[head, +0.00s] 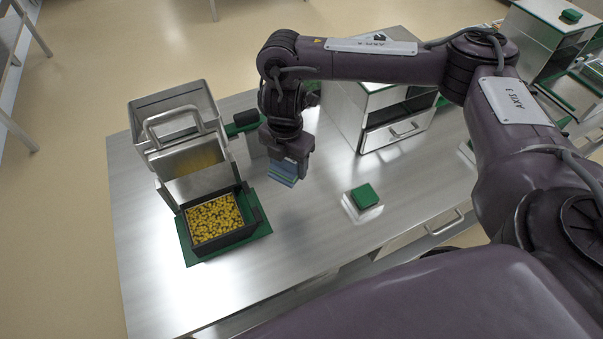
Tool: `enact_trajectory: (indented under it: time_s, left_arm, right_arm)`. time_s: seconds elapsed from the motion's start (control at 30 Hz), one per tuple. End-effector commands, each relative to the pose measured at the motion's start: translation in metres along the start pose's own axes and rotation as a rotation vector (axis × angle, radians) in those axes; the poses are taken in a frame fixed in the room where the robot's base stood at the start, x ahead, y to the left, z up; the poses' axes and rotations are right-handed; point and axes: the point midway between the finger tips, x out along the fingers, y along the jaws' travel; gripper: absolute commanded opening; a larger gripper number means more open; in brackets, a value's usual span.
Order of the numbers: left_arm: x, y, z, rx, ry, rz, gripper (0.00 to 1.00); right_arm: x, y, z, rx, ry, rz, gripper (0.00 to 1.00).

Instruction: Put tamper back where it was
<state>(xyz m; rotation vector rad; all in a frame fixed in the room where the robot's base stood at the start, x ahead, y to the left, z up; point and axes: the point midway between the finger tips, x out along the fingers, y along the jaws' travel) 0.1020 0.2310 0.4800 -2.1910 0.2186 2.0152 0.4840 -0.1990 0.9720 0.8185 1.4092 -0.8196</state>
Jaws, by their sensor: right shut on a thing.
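My right gripper (285,167) points down above the steel table, just right of the tray sealer. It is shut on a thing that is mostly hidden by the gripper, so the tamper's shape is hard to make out. Blue and green show at the fingertips. A dark rounded knob (246,118) and a grey block below it show close to the left of the gripper; I cannot tell whether they belong to the held thing. My left gripper is not in view.
The steel sealer (178,110) with its raised handle stands at the left. Before it, a black tray (224,235) of yellow pieces sits on a green mat (262,225). A steel cabinet (398,125) stands behind.

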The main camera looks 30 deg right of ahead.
Motion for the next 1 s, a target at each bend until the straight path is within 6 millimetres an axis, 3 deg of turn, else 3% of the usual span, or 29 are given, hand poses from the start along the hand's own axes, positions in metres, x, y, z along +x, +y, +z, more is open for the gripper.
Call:
enact_trajectory:
  time_s: [0.3, 0.5, 0.77, 1.0]
  left_arm:
    - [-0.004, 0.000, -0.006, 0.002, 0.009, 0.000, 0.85]
    - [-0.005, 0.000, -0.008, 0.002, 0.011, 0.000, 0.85]
    - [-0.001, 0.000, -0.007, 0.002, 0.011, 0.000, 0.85]
    - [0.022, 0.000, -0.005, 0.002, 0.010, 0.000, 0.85]
  right_arm:
    - [0.037, -0.016, 0.010, -0.627, 0.004, -0.002, 0.30]
    - [0.050, -0.024, 0.014, -0.890, 0.002, 0.001, 0.30]
    - [0.059, -0.026, 0.016, -0.997, 0.000, 0.003, 0.30]
    - [0.083, -0.026, 0.016, -0.996, 0.000, 0.003, 0.30]
